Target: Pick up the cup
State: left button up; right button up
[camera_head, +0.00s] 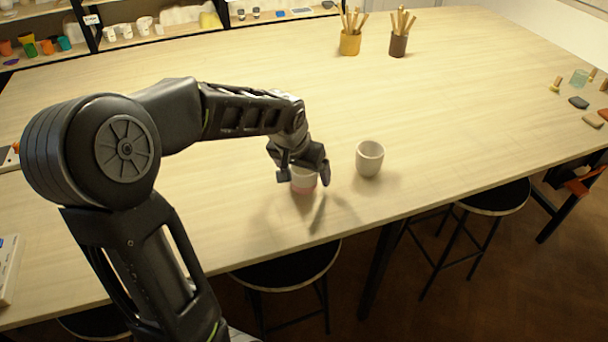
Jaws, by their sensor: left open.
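Two cups are on the wooden table (260,70). A pale cup with a pinkish lower part (304,184) stands near the front edge, partly hidden by my left gripper. A plain off-white cup (369,160) stands upright to its right, apart from the gripper. My left gripper (305,175) is open, pointing down at the pinkish cup, with a finger showing on either side of its upper part. I cannot tell whether the fingers touch it. My right gripper is not in view.
A yellow pot (350,43) and a brown pot (398,44) with wooden tools stand at the back. Black stools (290,269) are tucked along the front edge. Small items, including a greenish glass (579,78), lie at the far right. The middle of the table is clear.

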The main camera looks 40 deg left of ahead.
pick_arm(q)
jog(key=shift+c, duration=0.6)
jog(key=c, duration=1.5)
notch_tip(320, 180, up, 10)
jog(key=shift+b, duration=0.55)
